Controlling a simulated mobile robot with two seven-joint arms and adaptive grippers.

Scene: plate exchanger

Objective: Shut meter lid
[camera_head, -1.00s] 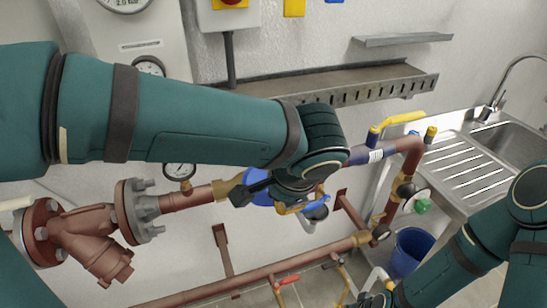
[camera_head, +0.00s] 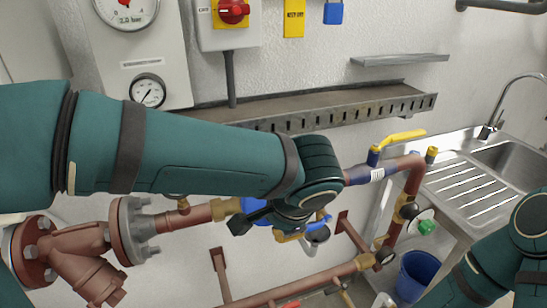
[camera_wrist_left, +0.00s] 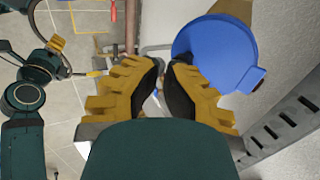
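The blue meter (camera_head: 254,206) sits on the copper pipe and is mostly hidden behind my left wrist in the head view. In the left wrist view a round blue part (camera_wrist_left: 212,50), which looks like the meter's lid, is just right of my left gripper (camera_wrist_left: 166,66). A small tab shows at its right edge. I cannot tell the lid's angle, or whether the fingers touch it. The yellow and black fingertips are close together, with nothing seen held. My right gripper (camera_wrist_left: 57,43) shows small at the left of the wrist view; its fingers are unclear.
A slotted metal tray (camera_head: 330,108) runs along the wall above the pipe. A flanged pipe fitting (camera_head: 128,230) is at left, and a yellow-handled valve (camera_head: 400,138) at right. A sink (camera_head: 505,158) and blue bucket (camera_head: 413,275) are farther right.

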